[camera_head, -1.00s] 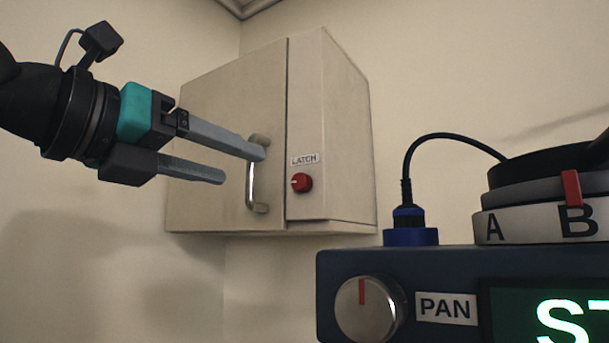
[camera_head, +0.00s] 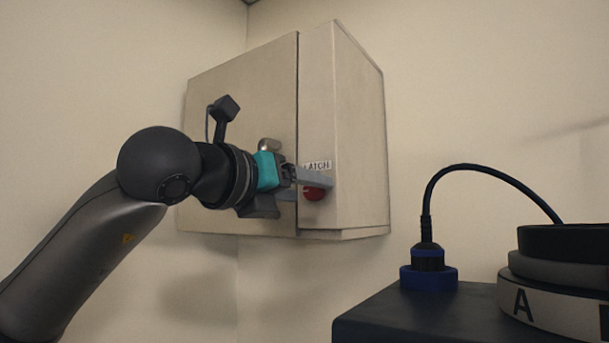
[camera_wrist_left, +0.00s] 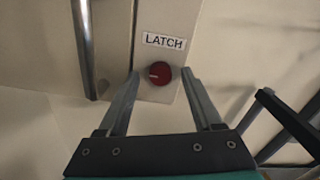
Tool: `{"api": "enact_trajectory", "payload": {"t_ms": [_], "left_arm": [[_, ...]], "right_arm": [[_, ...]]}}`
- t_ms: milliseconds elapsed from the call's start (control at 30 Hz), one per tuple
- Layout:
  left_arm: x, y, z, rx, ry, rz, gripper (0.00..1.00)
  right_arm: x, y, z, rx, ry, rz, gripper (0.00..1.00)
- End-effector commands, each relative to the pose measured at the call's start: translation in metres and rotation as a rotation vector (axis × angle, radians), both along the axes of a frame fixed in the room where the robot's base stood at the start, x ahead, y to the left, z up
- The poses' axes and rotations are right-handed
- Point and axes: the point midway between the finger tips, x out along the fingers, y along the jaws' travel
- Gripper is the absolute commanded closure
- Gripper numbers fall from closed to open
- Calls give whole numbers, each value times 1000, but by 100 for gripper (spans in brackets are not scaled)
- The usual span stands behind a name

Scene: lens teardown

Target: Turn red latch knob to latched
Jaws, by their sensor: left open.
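The red latch knob (camera_head: 314,193) is on the front of the wall cabinet, right of the door seam and under a LATCH label (camera_head: 317,165). My left gripper (camera_head: 312,188) is at the knob and partly covers it and the label in the head view. In the left wrist view the knob (camera_wrist_left: 159,73) shows between the tips of the two open fingers (camera_wrist_left: 161,78), with a gap on each side. A pale mark on the knob points to the left there. My right gripper is not in view.
The cabinet door (camera_head: 240,85) is shut. Its metal handle (camera_wrist_left: 86,45) stands left of the knob. A dark box (camera_head: 410,320) with a blue cable plug (camera_head: 428,275) and a lettered ring (camera_head: 560,300) is at the lower right.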

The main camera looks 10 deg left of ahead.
Motion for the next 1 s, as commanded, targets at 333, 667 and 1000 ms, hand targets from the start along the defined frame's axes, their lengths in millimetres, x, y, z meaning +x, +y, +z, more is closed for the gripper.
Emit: {"api": "enact_trajectory", "payload": {"t_ms": [333, 667, 1000], "left_arm": [[8, -4, -1, 1, -1, -1, 33], [8, -4, -1, 0, 1, -1, 62], [8, -3, -1, 0, 0, -1, 100]], "right_arm": [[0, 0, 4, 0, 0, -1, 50], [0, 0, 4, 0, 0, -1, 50], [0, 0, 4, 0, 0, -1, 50]]}}
